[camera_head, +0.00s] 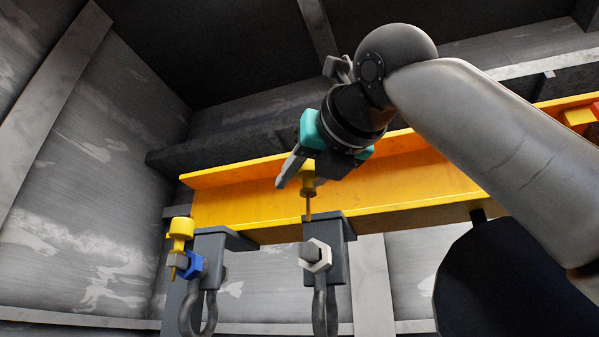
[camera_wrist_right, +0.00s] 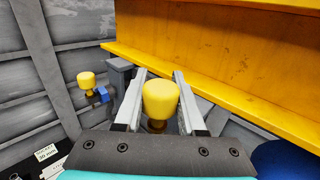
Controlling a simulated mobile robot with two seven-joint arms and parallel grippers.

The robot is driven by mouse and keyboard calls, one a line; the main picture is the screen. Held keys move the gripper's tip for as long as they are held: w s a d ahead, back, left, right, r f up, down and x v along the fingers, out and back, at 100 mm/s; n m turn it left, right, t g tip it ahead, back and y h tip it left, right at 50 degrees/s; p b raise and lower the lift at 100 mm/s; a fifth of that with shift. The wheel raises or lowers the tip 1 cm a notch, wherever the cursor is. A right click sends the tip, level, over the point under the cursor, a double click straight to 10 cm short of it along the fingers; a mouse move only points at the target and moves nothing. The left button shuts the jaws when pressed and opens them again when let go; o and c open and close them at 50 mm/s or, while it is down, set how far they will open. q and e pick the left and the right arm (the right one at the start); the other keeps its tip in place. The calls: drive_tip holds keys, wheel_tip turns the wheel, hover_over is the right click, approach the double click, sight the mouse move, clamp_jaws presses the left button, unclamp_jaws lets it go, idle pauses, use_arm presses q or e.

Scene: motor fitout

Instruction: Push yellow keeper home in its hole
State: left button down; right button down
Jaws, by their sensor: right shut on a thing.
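My right gripper (camera_head: 297,178) is shut on a yellow keeper (camera_head: 308,192) with a thin pin pointing down. In the right wrist view, the keeper's yellow head (camera_wrist_right: 160,98) shows between the two fingers. The pin tip appears just above the bolt end with a pale nut (camera_head: 318,256) on the right-hand clamp (camera_head: 338,235); the two look apart, and I cannot make out the hole. A second yellow keeper (camera_head: 181,228) stands upright in the bolt end with the blue nut (camera_head: 193,264) on the left clamp. My left gripper is not in view.
A yellow beam (camera_head: 400,190) runs across behind the gripper, with both clamps and their shackles (camera_head: 324,305) hanging below it. A dark rounded body (camera_head: 495,280) is at lower right. Grey panel walls (camera_head: 90,200) stand behind.

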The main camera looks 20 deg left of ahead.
sight(302, 196)
drive_tip(key=shift+f+b, duration=0.4)
drive_tip(key=shift+f, duration=0.4)
drive_tip(key=shift+p, duration=1.1)
idle(1.0)
drive_tip(key=shift+f+b, duration=0.55)
drive_tip(key=shift+f, duration=0.25)
drive_tip(key=shift+f, duration=0.1)
drive_tip(key=c, duration=0.9)
unclamp_jaws()
drive_tip(key=o, duration=0.5)
drive_tip(key=shift+s+a, duration=0.1)
drive_tip(key=shift+a, duration=0.1)
drive_tip(key=shift+f, duration=0.1)
